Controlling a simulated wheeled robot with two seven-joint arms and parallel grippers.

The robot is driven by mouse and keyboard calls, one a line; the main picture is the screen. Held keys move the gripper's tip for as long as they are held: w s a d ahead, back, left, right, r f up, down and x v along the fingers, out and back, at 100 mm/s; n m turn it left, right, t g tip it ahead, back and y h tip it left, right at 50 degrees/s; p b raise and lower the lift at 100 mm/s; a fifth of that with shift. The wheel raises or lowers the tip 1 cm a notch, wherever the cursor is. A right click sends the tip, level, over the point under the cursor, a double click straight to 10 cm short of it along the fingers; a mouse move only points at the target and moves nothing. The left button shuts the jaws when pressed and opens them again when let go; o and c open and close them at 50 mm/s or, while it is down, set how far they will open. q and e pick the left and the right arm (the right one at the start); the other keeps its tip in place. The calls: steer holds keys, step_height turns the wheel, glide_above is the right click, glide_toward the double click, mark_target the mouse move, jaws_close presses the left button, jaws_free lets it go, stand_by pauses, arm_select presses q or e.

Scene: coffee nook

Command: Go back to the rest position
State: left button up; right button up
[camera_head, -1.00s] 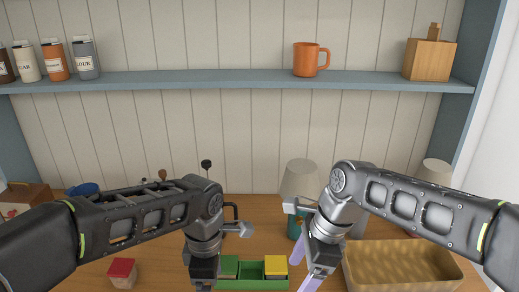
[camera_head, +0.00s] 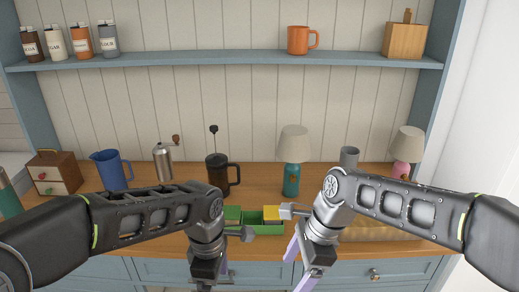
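My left gripper (camera_head: 218,278) hangs pointing down in front of the counter's front edge. It is cut by the bottom of the picture, and I cannot see how its fingers stand. My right gripper (camera_head: 298,268) also hangs in front of the counter edge. Its two purple fingers are apart with nothing between them. Both arms are bent at the elbow and reach in from the sides. Both grippers are clear of the things on the counter (camera_head: 258,180).
A green tray (camera_head: 268,229) holds blocks, one yellow (camera_head: 272,213), near the front edge. A wicker basket (camera_head: 380,231) is partly behind my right arm. Behind stand a blue jug (camera_head: 110,170), a French press (camera_head: 217,172), a teal lamp (camera_head: 292,180) and a pink lamp (camera_head: 402,170).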

arm_select(q)
steer(key=s+d+f+m+h, duration=0.1)
steer(key=s+f+m, duration=0.25)
steer(key=f, duration=0.65)
steer(key=s+d+f+m+h, duration=0.15)
steer(key=f+m, duration=0.25)
steer(key=f, duration=0.6)
arm_select(e)
steer(key=s+f+n, duration=0.2)
steer(key=f+n, duration=0.2)
steer(key=f, duration=0.7)
steer(key=s+f+n, duration=0.2)
steer(key=f+n, duration=0.1)
steer(key=f, duration=0.9)
arm_select(q)
steer(key=s+f+m+h, duration=0.1)
steer(key=s+f+m, duration=0.6)
steer(key=s+f, duration=0.5)
steer(key=shift+a+t, duration=0.25)
steer(key=shift+t, duration=0.05)
arm_select(e)
steer(key=s+f+n, duration=0.8)
steer(key=s+f, duration=0.5)
steer(key=shift+s+f, duration=0.2)
steer(key=shift+s, duration=0.1)
